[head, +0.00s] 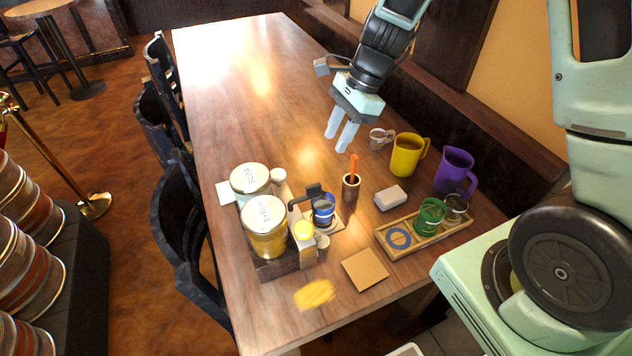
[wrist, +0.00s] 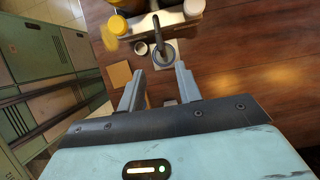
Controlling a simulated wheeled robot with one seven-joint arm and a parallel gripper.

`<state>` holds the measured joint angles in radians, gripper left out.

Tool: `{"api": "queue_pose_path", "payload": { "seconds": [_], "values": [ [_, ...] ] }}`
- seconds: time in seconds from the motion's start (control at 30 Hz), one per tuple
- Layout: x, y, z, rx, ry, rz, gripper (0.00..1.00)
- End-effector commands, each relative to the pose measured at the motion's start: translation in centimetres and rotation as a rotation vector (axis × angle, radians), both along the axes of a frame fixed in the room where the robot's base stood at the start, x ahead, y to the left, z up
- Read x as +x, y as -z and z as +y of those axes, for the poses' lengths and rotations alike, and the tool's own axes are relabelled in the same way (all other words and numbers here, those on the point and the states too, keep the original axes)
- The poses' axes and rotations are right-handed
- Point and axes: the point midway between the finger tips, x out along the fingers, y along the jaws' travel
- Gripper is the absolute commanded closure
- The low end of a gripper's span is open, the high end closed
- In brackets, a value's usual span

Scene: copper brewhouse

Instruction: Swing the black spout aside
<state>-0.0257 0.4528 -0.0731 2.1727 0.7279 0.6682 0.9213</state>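The black spout (head: 307,195) reaches out from the dispenser stand with the two lidded jars and hangs over a blue cup (head: 323,212). In the wrist view the spout (wrist: 157,36) shows beyond my fingers, over the dark round mouth of the cup (wrist: 170,56). My gripper (head: 335,142) is open and empty, held above the table up and to the right of the spout in the head view, and apart from it. In the wrist view its two fingers (wrist: 158,80) stand wide apart.
The dispenser (head: 280,264) holds a white-lidded jar (head: 250,180) and a yellow jar (head: 266,238). A brown cup with an orange-handled tool (head: 351,188), a white block (head: 390,198), a yellow mug (head: 407,156), a purple mug (head: 453,172) and a wooden tray (head: 430,242) stand rightward. The far table is clear.

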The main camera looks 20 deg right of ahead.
Motion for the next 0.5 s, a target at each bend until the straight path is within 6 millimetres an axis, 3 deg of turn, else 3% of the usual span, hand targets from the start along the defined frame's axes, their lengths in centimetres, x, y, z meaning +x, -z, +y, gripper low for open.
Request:
{"api": "queue_pose_path", "payload": {
  "seconds": [0.5],
  "values": [
    [-0.2, 9.8, 4.1, 0.000, -0.005, 0.003, 0.65]
  ]
}}
